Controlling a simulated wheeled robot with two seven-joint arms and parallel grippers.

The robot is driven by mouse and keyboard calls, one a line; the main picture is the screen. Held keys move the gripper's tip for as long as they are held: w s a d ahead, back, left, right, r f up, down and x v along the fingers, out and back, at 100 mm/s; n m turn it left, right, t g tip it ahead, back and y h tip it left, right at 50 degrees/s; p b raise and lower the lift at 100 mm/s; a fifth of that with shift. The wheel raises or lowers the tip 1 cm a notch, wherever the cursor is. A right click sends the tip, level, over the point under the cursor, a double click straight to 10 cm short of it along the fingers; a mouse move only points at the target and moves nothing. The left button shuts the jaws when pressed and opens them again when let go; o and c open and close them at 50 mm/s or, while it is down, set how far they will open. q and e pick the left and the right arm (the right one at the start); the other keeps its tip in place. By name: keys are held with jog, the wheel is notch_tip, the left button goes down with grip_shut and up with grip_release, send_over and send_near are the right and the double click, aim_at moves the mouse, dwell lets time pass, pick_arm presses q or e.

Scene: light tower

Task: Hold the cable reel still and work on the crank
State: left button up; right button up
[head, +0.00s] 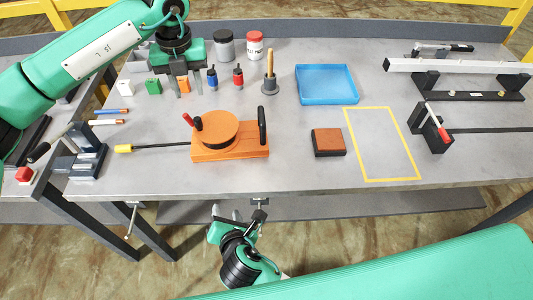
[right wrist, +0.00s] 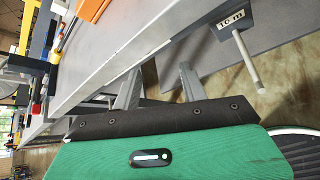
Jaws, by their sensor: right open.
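The cable reel is an orange drum (head: 210,130) on an orange base (head: 230,154), at the middle-left of the workbench. Its crank has a red knob (head: 197,123) on the drum's left side. A black upright handle (head: 262,125) stands at the base's right end. A black cable with a yellow end (head: 123,149) runs out to the left. My left gripper (head: 188,91) points down, open, beyond the reel near small coloured blocks. My right gripper (head: 238,212) is open and empty, in front of the bench's front edge. An orange corner (right wrist: 92,8), apparently the reel base, shows in the right wrist view.
A brown-topped black block (head: 328,142), a blue tray (head: 327,85) and a yellow taped rectangle (head: 383,180) lie right of the reel. A clamp handle (head: 132,220) hangs below the front edge. Markers (head: 110,111) and a grey fixture (head: 85,160) are at left.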

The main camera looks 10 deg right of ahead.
notch_tip(320, 180, up, 5)
jog(key=n+t, duration=0.1)
jog(key=n+t+h, duration=0.2)
jog(key=t+h, duration=0.1)
jog(key=t, duration=0.2)
send_near(262, 115)
jog(key=w, duration=0.7)
jog(key=w+f, duration=0.1)
jog(key=w, duration=0.3)
jog(key=shift+w+d, duration=0.2)
jog(key=shift+d, duration=0.2)
grip_shut()
jog(key=shift+f+m, duration=0.1)
jog(key=shift+m, duration=0.2)
dwell(0.5)
